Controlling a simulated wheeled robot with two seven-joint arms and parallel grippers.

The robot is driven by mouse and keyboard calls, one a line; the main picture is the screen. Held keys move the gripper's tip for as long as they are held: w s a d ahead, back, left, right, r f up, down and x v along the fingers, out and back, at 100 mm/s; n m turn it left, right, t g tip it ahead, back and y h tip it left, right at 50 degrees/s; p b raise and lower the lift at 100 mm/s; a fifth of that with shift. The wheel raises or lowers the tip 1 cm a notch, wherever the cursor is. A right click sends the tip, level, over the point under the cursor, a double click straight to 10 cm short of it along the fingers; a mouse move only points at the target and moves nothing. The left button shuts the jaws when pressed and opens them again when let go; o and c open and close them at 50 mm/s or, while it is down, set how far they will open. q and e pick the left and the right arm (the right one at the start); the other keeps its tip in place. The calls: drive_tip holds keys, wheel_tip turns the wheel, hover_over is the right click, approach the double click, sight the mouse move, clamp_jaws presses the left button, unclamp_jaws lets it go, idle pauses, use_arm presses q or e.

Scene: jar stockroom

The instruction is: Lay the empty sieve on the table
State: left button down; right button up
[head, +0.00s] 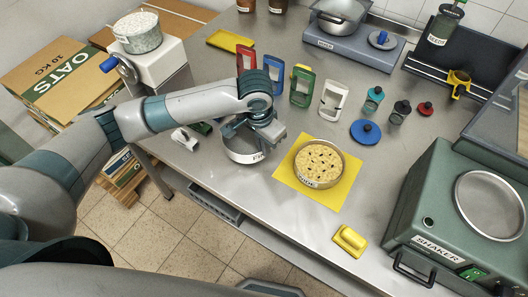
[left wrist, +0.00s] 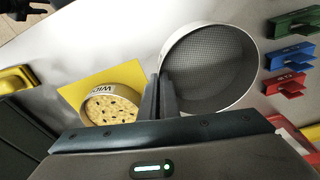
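The empty sieve (head: 243,152) is a round metal ring with a label on its side. Its bare grey mesh (left wrist: 212,75) shows in the left wrist view. My left gripper (left wrist: 162,98) is shut on the sieve's rim; in the head view the gripper (head: 250,130) covers part of the sieve. The sieve looks much larger than the other one in the wrist view, so it seems held above the table (head: 275,222); the gap underneath is hidden. My right gripper is in neither view.
A second sieve (head: 309,180), full of yellow grains with dark bits, stands on a yellow mat (head: 343,197) to the right. A green shaker (head: 440,215) stands at the right.

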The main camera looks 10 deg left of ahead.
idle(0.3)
use_arm(q)
drive_tip(key=shift+f+p, duration=0.6)
drive_tip(key=shift+f, duration=1.4)
drive_tip(key=c, duration=2)
unclamp_jaws()
drive_tip(key=shift+f, duration=0.15)
drive_tip(key=shift+r, duration=0.85)
drive_tip(key=r+b, duration=0.1)
drive_tip(key=r, duration=0.2)
drive_tip(key=s+r, duration=0.1)
drive_tip(key=r, duration=0.3)
drive_tip(key=r+b, duration=0.1)
drive_tip(key=r, duration=0.2)
drive_tip(key=shift+s+a+r+b, duration=0.15)
drive_tip(key=shift+a+r+b, duration=0.1)
drive_tip(key=shift+a+b, duration=0.1)
